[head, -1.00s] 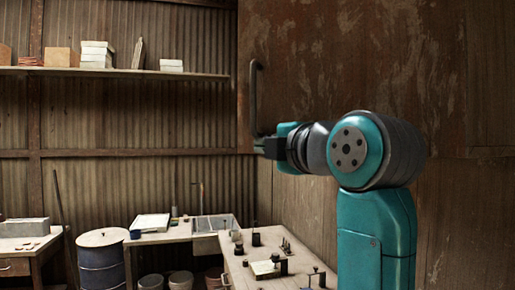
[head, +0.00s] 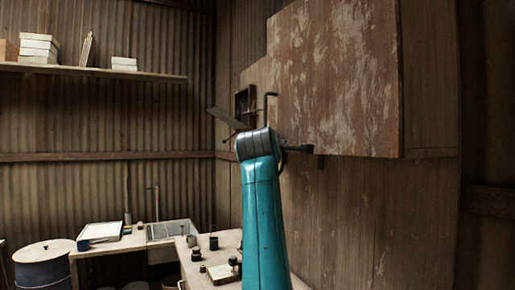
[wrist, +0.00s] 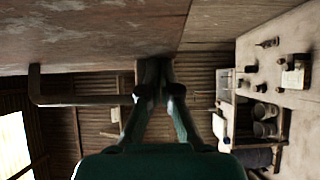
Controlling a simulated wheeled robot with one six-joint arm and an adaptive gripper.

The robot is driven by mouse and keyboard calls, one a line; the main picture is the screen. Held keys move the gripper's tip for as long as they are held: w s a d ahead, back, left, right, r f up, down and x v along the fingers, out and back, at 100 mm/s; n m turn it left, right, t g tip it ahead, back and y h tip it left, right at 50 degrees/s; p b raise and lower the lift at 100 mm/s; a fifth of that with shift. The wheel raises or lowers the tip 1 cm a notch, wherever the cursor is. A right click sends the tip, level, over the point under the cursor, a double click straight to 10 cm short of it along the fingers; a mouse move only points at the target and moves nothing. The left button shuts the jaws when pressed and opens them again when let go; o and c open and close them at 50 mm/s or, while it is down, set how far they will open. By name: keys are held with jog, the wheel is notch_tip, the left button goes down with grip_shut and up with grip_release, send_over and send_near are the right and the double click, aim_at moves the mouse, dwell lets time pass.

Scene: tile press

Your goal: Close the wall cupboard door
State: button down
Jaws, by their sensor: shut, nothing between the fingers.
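The wall cupboard door (head: 335,75) is a large brown panel with worn, pale-flecked paint, high on the right. Its lower edge is level with my gripper.
A small open dark box (head: 245,104) with a tilted flap is on the wall left of the handle. A shelf (head: 90,71) with boxes runs along the back wall. Workbenches with small tools (head: 215,268) and a blue drum (head: 45,268) stand below.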

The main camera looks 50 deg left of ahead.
jog(key=w, duration=0.5)
jog(key=shift+w+d, duration=0.25)
jog(key=shift+d, duration=0.15)
